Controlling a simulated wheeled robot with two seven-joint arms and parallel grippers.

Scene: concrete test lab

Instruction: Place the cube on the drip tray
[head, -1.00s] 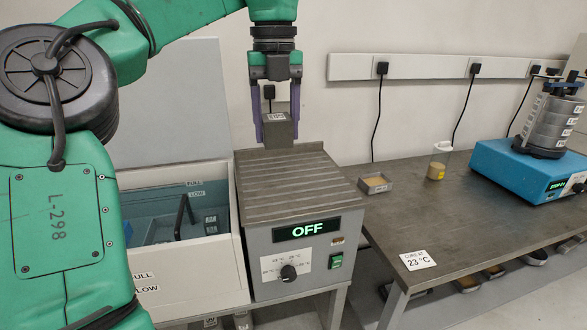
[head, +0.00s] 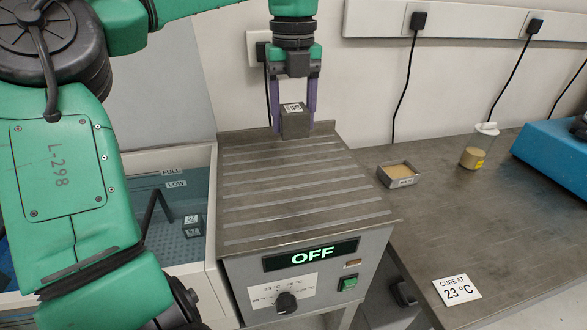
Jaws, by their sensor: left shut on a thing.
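A grey cube (head: 294,124) with a white printed label on top is held between the purple fingers of my left gripper (head: 293,126). The gripper points down and is shut on the cube. The ribbed metal drip tray (head: 290,190) is the top of a grey unit in the middle of the view. The cube shows over the tray's back edge; I cannot tell whether it touches the tray. The tray's ribbed surface is bare. My right gripper is not in view.
A water tank (head: 212,245) with FULL and LOW marks and grey cubes inside stands left of the unit. The unit's display (head: 310,254) reads OFF.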

